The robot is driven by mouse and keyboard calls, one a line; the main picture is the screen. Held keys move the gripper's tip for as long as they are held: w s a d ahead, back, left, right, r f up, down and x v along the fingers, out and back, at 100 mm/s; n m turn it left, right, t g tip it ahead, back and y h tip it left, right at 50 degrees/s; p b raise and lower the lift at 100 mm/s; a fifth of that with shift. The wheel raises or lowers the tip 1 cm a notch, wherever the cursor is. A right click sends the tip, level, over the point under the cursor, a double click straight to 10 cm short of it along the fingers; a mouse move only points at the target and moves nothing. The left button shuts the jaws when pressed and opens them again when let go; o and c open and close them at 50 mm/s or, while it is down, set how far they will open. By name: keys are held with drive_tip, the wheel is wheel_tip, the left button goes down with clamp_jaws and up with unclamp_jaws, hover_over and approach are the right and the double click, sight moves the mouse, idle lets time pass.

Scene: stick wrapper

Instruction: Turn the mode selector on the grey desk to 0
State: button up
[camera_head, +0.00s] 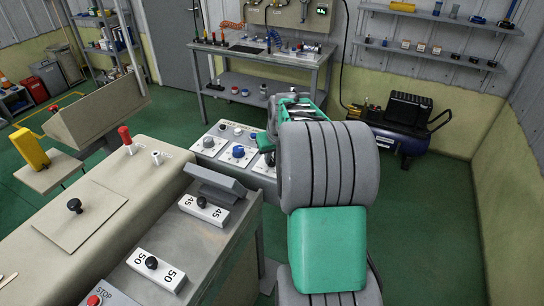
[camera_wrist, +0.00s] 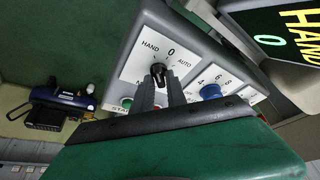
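The mode selector (camera_wrist: 158,71) is a small black knob on a white plate marked HAND, 0 and AUTO, in the wrist view. The 0 is at the top of its dial; I cannot tell for sure which mark the knob points to. My gripper (camera_wrist: 160,84) has its two grey fingers apart, with the tips at the lower part of the knob, one on each side. Whether they touch it is unclear. The grey desk (camera_head: 215,157) with its control plates is in the head view, left of my arm, which hides the selector there.
A blue knob (camera_wrist: 210,91) sits right of the selector, and a green button (camera_wrist: 127,103) below left. A dark sign reading HAND 0 (camera_wrist: 275,35) is at the upper right. A beige console (camera_head: 150,190) stands nearer left. A blue compressor (camera_head: 400,130) stands on the floor behind right.

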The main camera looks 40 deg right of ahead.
clamp_jaws()
drive_tip(key=shift+m+b, duration=0.3)
drive_tip(key=shift+b, duration=0.05)
drive_tip(key=m+b, duration=0.1)
drive_tip(key=m+h, duration=0.1)
drive_tip(key=shift+w+a+f+m+b, duration=0.1)
drive_tip(key=shift+a+m+b, duration=0.05)
drive_tip(key=shift+m+b, duration=0.25)
drive_tip(key=m, duration=0.2)
drive_tip(key=m+g+h+b, duration=0.1)
drive_tip(key=m, duration=0.1)
drive_tip(key=shift+m+g+h, duration=0.3)
drive_tip(key=shift+m, duration=0.4)
drive_tip(key=shift+o, duration=2.1)
unclamp_jaws()
